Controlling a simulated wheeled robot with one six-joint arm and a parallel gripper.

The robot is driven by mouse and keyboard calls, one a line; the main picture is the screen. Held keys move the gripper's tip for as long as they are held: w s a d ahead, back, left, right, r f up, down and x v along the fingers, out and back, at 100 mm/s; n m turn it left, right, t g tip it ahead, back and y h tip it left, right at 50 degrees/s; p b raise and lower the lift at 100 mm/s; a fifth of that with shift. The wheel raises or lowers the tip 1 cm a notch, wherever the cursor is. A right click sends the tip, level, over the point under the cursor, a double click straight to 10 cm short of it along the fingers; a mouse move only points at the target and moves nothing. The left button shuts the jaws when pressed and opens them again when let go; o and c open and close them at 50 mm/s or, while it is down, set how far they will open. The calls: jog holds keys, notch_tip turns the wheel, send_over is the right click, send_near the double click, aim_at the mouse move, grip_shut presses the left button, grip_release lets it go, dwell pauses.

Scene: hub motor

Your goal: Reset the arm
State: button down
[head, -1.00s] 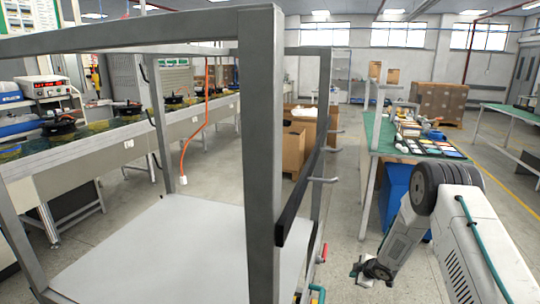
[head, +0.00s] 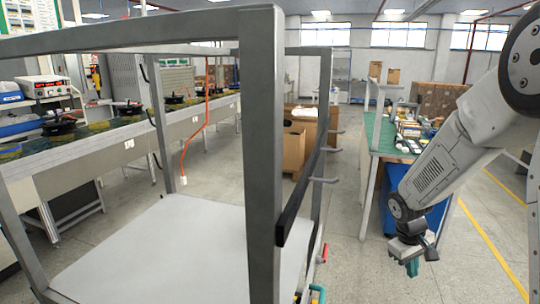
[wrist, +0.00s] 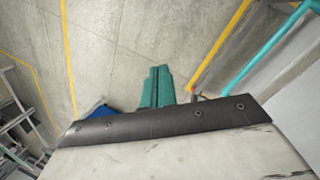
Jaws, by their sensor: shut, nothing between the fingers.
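My gripper (head: 413,266) hangs at the lower right of the head view, at the end of my white arm, over the floor to the right of the grey metal frame. Its teal fingers also show in the wrist view (wrist: 157,86), pressed together with nothing between them. Bare concrete floor lies beyond the fingers in the wrist view.
The grey metal frame (head: 262,160) with a white shelf (head: 170,250) fills the left and middle. A green-topped table (head: 385,135) with several items stands behind my arm. Cardboard boxes (head: 295,150) stand further back. A workbench (head: 150,135) runs along the left.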

jog(key=s+a+r+m+y, duration=0.1)
jog(key=s+a+r, duration=0.2)
jog(key=s+r, duration=0.4)
jog(key=s+a+r+m+t+y, duration=0.1)
jog(key=s+a+r, duration=0.3)
jog(key=s+r, duration=0.3)
jog(key=s+a+r+m+y, duration=0.1)
jog(key=s+a+r, duration=0.3)
jog(key=s, duration=1)
notch_tip(320, 180, up, 3)
jog(key=shift+s+a+r+t, duration=0.1)
jog(key=shift+s+a+t, duration=0.15)
jog(key=shift+t, duration=0.15)
jog(key=shift+a, duration=0.1)
